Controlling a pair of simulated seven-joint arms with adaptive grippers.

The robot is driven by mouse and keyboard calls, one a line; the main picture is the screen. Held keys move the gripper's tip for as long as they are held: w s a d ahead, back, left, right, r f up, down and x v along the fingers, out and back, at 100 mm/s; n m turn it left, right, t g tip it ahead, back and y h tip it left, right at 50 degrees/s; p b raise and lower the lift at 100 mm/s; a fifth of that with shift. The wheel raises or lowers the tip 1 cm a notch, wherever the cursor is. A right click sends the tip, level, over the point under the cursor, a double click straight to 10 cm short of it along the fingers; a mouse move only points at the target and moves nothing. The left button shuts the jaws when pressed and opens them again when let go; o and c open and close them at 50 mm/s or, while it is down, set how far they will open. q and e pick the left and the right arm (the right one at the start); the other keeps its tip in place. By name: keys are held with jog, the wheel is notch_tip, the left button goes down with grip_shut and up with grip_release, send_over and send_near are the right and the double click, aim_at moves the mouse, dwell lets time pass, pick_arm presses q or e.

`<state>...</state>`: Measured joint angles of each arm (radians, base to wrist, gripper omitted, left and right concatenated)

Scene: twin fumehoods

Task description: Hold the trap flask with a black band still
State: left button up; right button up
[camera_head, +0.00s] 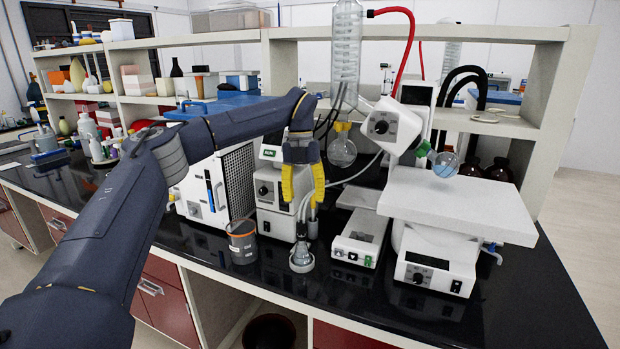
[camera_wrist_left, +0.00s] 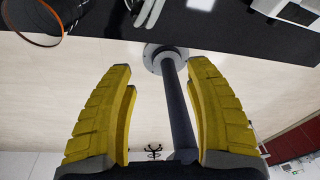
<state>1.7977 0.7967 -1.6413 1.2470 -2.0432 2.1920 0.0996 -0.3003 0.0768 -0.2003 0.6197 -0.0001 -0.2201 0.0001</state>
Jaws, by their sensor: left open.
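My left gripper (camera_head: 303,200), with yellow fingers, is above this flask, open and pointing down. In the left wrist view its two fingers (camera_wrist_left: 161,68) are spread apart with nothing gripped between them. My right gripper is not in view.
An orange-rimmed jar (camera_head: 242,243) stands left of the flask; its rim also shows in the left wrist view (camera_wrist_left: 36,42). A white scale-like device (camera_head: 358,240) is on the right. Behind are a pump unit (camera_head: 270,190), hanging tubes and a glass condenser (camera_head: 346,45).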

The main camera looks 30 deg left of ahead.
aim_at(302, 222)
pick_arm(q)
notch_tip(302, 222, up, 3)
jog(key=w+a+n+t+y, duration=0.1)
jog(key=w+a, duration=0.2)
jog(key=f, duration=1.6)
jog(key=shift+s+d+f, duration=0.15)
jog(key=shift+s+f, duration=0.05)
jog(key=shift+f, duration=0.15)
jog(key=shift+c, duration=0.3)
grip_shut()
jog(key=shift+c, duration=1)
grip_release()
